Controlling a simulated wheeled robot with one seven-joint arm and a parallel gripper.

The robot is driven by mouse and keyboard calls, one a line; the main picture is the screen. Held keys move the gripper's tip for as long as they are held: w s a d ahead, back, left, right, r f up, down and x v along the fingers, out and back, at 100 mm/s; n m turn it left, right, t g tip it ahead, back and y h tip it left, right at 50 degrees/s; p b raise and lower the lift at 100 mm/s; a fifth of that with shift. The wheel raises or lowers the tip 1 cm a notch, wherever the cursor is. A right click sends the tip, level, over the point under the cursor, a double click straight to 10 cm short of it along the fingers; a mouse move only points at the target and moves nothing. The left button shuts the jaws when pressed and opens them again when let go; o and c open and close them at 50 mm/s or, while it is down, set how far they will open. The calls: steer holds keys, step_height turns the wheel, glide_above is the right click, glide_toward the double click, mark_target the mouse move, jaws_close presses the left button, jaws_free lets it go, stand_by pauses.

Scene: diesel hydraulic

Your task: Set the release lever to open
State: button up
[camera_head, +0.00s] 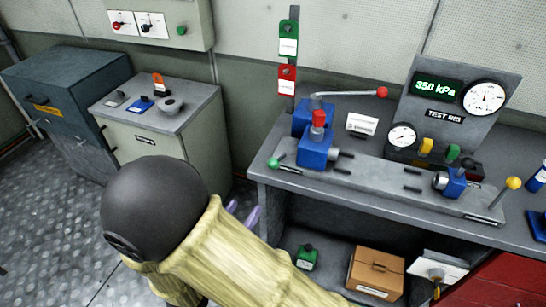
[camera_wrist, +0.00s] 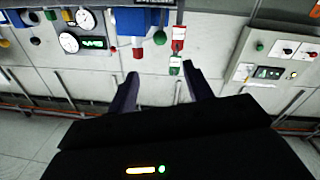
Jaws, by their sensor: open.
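The test bench (camera_head: 385,185) carries several levers. A lever with a red ball end (camera_head: 382,92) lies across a blue block at the back. A green-ended lever (camera_head: 274,163) lies at the bench's left front. A yellow-ended lever (camera_head: 513,183) is tilted up at the right. I cannot tell which is the release lever; no label on them is readable. My gripper (camera_head: 245,214) is partly hidden by my arm, left of and below the bench's front edge. In the wrist view, my gripper (camera_wrist: 159,76) is open and empty, with blue blocks (camera_wrist: 138,18) beyond it.
A display reading 350 kPa (camera_head: 438,86) and dial gauges stand at the bench's back right. A grey cabinet (camera_head: 165,115) stands left of the bench. A cardboard box (camera_head: 376,272) sits on the lower shelf.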

mark_target(270, 168)
steer(key=p+x, duration=0.2)
steer(key=x, duration=1.5)
steer(key=shift+w, duration=0.3)
jaws_close()
